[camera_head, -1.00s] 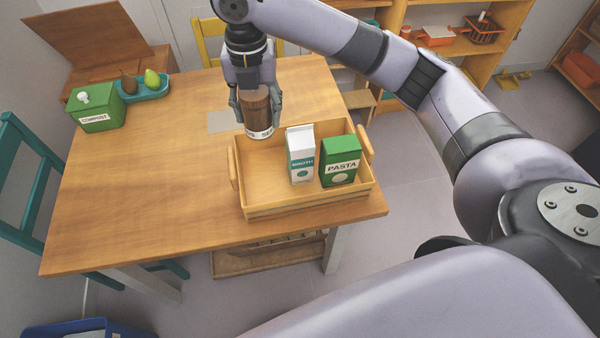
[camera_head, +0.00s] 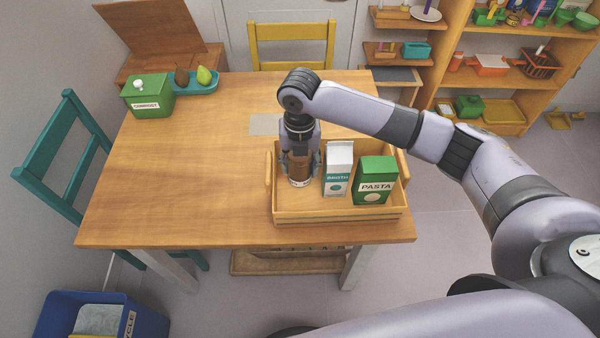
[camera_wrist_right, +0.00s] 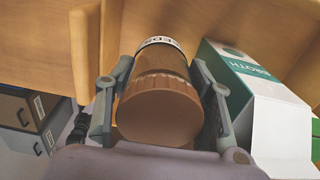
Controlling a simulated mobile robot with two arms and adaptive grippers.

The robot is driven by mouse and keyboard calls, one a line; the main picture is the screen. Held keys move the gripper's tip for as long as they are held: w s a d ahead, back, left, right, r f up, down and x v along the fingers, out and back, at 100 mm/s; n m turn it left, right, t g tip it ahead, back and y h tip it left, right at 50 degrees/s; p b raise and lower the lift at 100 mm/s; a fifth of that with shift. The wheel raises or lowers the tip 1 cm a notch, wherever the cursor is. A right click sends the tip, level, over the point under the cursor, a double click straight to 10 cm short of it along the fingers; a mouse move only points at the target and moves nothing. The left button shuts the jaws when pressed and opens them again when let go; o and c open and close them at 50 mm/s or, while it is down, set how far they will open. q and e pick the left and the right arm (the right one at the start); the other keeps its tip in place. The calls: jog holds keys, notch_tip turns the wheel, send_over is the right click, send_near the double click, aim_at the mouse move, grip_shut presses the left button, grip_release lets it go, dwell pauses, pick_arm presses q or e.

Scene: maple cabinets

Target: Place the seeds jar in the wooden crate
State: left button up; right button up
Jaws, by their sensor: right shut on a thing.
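The seeds jar (camera_head: 299,170) has a brown lid and a white label. My right gripper (camera_head: 300,165) is shut on it from above, with a finger on each side. In the wrist view the jar's lid (camera_wrist_right: 158,108) faces me between the fingers, and part of its label shows. The jar is upright inside the left part of the wooden crate (camera_head: 335,215), left of the broth carton. I cannot tell whether its base touches the crate floor. My left gripper is not in view.
The crate holds a white and teal broth carton (camera_head: 337,168) and a green pasta box (camera_head: 375,180). The broth carton (camera_wrist_right: 265,105) is close to the right finger in the wrist view. A green compost bin (camera_head: 148,97) and a teal tray (camera_head: 196,86) with pears stand at the back left.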

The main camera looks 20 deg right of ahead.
aim_at(300, 175)
jog(key=shift+f, duration=2.15)
jog(key=o, duration=1.1)
jog(key=shift+f, duration=0.15)
jog(key=shift+o, duration=0.2)
notch_tip(300, 175, up, 12)
jog(key=shift+r+b, duration=0.2)
jog(key=shift+b, duration=0.25)
